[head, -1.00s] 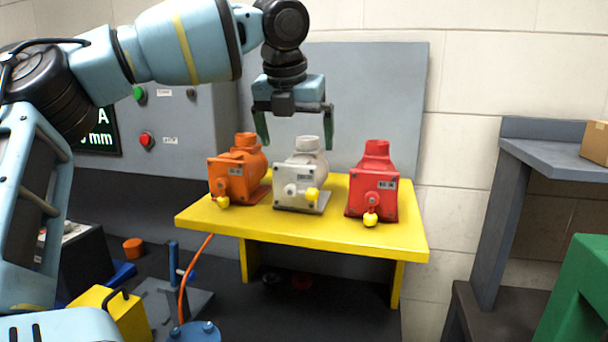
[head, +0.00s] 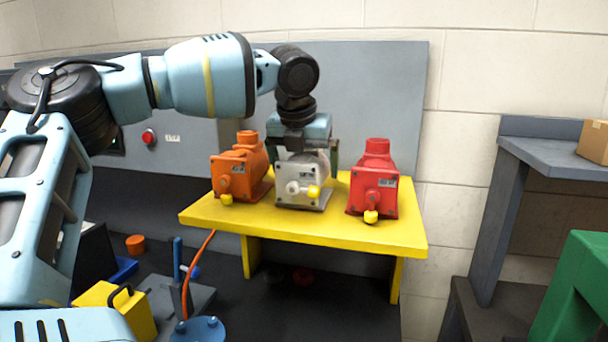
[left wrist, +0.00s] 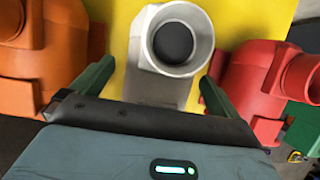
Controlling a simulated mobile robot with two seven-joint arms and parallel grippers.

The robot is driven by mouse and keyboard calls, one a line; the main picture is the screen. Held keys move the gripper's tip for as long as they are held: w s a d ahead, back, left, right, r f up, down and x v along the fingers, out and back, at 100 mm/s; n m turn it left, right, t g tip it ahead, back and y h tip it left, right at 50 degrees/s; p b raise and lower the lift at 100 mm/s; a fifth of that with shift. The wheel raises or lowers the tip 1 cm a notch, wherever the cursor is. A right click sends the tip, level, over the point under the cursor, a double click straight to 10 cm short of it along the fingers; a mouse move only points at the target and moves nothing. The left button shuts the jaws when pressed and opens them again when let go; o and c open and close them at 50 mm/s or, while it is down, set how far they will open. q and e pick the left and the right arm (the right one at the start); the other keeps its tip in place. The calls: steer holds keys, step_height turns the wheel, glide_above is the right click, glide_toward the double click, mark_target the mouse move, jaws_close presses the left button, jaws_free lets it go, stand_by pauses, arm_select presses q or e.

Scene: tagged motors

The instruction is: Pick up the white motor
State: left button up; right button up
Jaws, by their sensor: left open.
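The white motor (head: 300,183) stands upright on the yellow table (head: 240,222), between the orange motor (head: 238,172) and the red motor (head: 377,185). My left gripper (head: 305,155) is lowered over it from above, and its palm hides the motor's top port in the head view. In the left wrist view, the open fingers (left wrist: 155,80) lie one on each side of the white motor (left wrist: 178,40), with yellow table showing between the motor and the left finger. Whether the right finger touches it I cannot tell. My right gripper is not in view.
The orange motor (left wrist: 45,50) and the red motor (left wrist: 265,80) stand close outside the fingers. A grey panel (head: 380,90) rises behind the table. A grey shelf with a cardboard box (head: 593,143) and a green object (head: 575,290) are at the right.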

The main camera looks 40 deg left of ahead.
mark_target(304, 154)
arm_select(q)
steer(key=shift+f, duration=0.1)
steer(key=c, duration=1.9)
steer(key=shift+w+r, duration=0.1)
steer(key=shift+r, duration=0.1)
steer(key=shift+c, duration=0.7)
steer(key=shift+r, duration=0.1)
steer(key=shift+r+b, duration=0.5)
steer(key=shift+r, duration=4.45)
